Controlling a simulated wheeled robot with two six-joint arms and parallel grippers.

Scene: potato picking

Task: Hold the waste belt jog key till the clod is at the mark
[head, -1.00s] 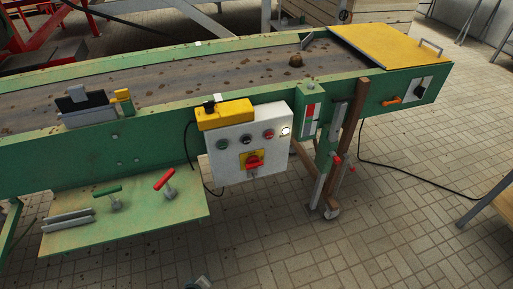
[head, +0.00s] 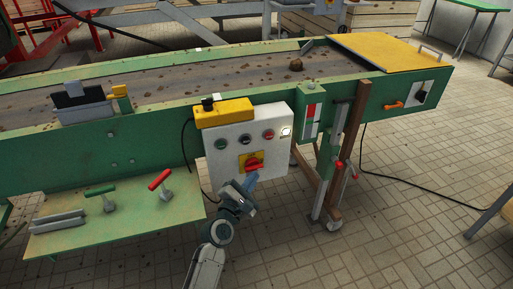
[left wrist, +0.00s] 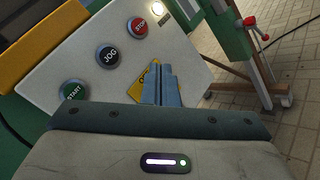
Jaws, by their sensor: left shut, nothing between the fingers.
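The control box (head: 220,172) hangs on the near side of the green conveyor. Its black JOG key (head: 245,140) sits between the green START key and the red STOP key; the label is readable in the left wrist view (left wrist: 109,56). My left gripper (head: 251,181) is shut and empty, low in front of the box near the red rotary switch. In the left wrist view its fingers (left wrist: 161,86) overlap the yellow switch plate, apart from the JOG key. A brown clod (head: 296,65) lies on the belt (head: 215,79), left of the yellow cover. I cannot make out which feature is the mark.
A yellow cover (head: 385,51) closes the belt's right end. A green shelf (head: 120,226) with red- and green-handled tools juts out below, left of my arm. A wooden leg (head: 350,150) and red-knobbed clamps stand right of the box. The tiled floor in front is clear.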

